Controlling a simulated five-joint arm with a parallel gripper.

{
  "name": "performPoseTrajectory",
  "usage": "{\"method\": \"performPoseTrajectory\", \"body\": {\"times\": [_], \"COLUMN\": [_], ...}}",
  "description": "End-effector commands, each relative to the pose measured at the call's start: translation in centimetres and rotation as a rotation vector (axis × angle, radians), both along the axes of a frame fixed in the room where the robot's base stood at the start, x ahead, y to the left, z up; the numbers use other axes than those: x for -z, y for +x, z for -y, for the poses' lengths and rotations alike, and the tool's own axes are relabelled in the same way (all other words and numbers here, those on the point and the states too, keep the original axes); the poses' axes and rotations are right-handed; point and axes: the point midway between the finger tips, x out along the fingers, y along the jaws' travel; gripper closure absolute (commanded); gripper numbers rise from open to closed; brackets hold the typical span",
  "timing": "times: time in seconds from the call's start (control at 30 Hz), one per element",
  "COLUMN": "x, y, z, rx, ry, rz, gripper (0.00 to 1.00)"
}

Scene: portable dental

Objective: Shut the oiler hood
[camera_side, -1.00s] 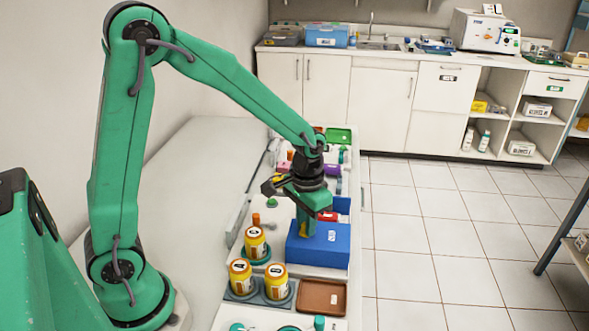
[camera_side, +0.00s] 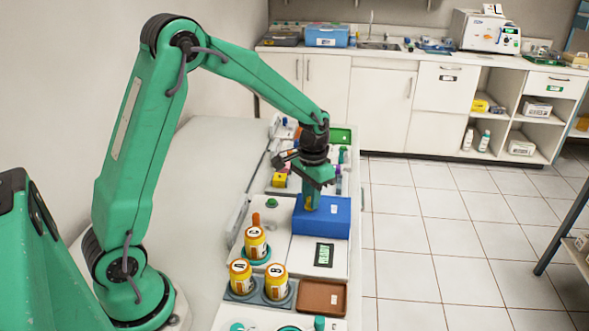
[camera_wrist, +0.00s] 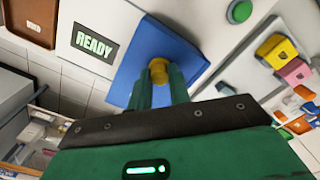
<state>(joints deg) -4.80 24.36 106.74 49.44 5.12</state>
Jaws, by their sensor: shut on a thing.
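The blue oiler hood (camera_side: 322,222) sits on the white bench unit below my arm, and it also shows in the wrist view (camera_wrist: 130,60). My gripper (camera_side: 311,205) is above the hood, reaching down onto it. In the wrist view my gripper (camera_wrist: 158,80) has its two green fingers closed around a yellow knob (camera_wrist: 158,66) on the hood. A dark display (camera_side: 324,255) lies just in front of the hood; in the wrist view it reads READY (camera_wrist: 95,43). The inside under the hood is hidden.
Yellow labelled jars (camera_side: 255,243) stand front left of the hood. A brown tray (camera_side: 322,297) lies in front of the display. A green button (camera_side: 271,203) is left of the hood, and coloured blocks (camera_wrist: 287,62) and a green tray (camera_side: 340,137) lie beyond it. Open floor is at right.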

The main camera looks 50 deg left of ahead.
Motion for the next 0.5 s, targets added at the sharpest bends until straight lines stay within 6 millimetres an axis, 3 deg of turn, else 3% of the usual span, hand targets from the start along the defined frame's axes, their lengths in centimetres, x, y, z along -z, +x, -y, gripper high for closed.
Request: {"method": "performPoseTrajectory", "body": {"times": [0.1,0.13,0.2,0.5], "x": [-0.12,-0.13,-0.12,-0.09], "y": [0.53,0.53,0.50,0.31], "z": [-0.42,-0.43,-0.42,-0.28], "rx": [-0.009,-0.009,-0.009,-0.007], "ry": [0.002,0.002,0.002,0.001], "rz": [0.019,0.020,0.019,0.012], "gripper": [1.00,0.75,0.61,0.59]}}
